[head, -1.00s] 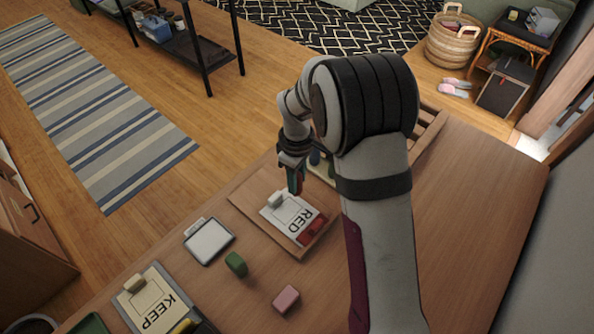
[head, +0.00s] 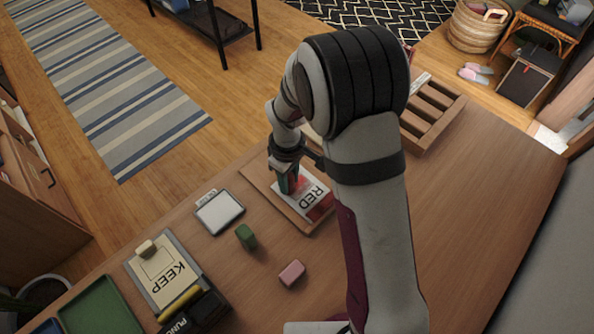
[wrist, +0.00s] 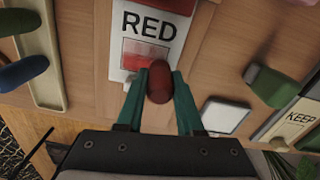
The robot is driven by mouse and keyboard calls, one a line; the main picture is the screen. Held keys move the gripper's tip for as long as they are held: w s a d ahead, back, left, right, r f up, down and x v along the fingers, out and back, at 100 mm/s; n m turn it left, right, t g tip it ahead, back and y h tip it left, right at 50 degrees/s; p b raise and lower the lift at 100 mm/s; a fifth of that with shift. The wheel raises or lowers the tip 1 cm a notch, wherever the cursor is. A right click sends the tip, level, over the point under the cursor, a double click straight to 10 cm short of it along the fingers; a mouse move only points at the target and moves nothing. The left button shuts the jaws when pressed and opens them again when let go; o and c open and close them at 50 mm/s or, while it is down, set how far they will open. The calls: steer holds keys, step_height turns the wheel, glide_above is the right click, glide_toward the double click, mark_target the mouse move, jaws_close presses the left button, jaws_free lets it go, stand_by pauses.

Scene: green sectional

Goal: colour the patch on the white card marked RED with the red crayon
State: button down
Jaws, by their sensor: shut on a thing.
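The white card marked RED (wrist: 133,22) lies on a wooden board (head: 293,219) on the table; it also shows in the head view (head: 311,193). Its outlined patch (wrist: 141,46), under the word, shows red across part of it and paler areas elsewhere. My gripper (wrist: 159,84) is shut on the red crayon (wrist: 158,76), whose rounded end shows between the green fingers at the patch's edge. In the head view, my gripper (head: 289,182) is low over the card's left part and hides the patch. I cannot tell whether the crayon touches the card.
A red block (wrist: 168,5) lies at the card's far end. A white-faced pad (head: 219,212), green block (head: 246,236), pink block (head: 291,273) and KEEP card (head: 166,271) are nearby. A slotted wooden tray (head: 432,112) stands behind my arm. The table's right side is clear.

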steer(key=shift+s+a, duration=0.5)
steer(key=shift+s, duration=0.05)
steer(key=shift+w+d, duration=2.8)
steer(key=shift+d, duration=0.25)
steer(key=shift+s+d, duration=0.15)
steer(key=shift+s, duration=0.15)
steer(key=shift+s+a, duration=2.7)
steer(key=shift+a, duration=0.1)
steer(key=shift+w+d, duration=2.7)
steer(key=shift+w, duration=0.05)
steer(key=shift+w+d+r, duration=0.1)
steer(key=shift+r, duration=0.05)
step_height(320, 180, up, 8)
